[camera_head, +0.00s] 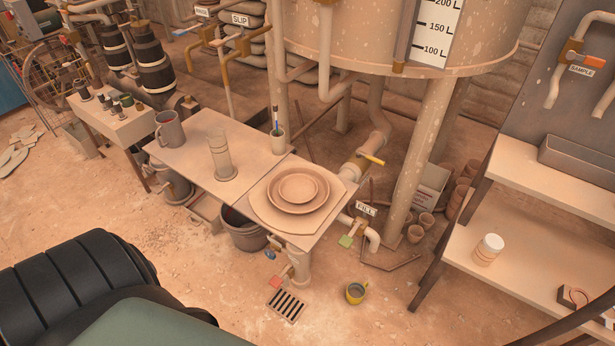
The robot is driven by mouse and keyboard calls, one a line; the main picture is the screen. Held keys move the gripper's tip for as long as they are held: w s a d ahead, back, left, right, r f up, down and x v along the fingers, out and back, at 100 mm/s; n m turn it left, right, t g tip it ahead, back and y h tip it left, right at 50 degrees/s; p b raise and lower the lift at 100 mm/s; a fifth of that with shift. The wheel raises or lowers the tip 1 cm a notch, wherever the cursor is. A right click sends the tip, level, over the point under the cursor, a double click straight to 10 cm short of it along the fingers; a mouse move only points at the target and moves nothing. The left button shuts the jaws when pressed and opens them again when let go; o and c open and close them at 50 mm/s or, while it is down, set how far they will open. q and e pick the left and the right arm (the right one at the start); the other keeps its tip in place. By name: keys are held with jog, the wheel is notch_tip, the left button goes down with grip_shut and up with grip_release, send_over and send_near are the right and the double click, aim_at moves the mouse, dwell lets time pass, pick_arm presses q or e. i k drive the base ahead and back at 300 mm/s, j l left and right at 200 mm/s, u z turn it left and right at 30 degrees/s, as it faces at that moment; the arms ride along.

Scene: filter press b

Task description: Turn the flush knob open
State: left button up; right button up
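No label reading flush is legible, so I cannot tell for sure which knob is the flush knob. A small blue knob (270,254) and a red-orange handle (276,282) sit on the pipework under the front of the table. A green handle (346,241) is on the pipe beside the FILL label (366,208). A yellow lever (371,158) is on the thick pipe below the tank. A red-orange handle (588,61) is above the SAMPLE label (581,70). Neither of my grippers shows in this view.
The table (195,140) carries a mug (170,130), a cylinder (222,158) and stacked round plates (297,190). A tank (365,35) on legs stands behind. Shelves (530,250) stand right.

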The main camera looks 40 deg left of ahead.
aim_at(269, 252)
jog(key=u, duration=1.55)
jog(key=j+z, duration=0.4)
jog(key=j, duration=0.95)
jog(key=i, duration=0.05)
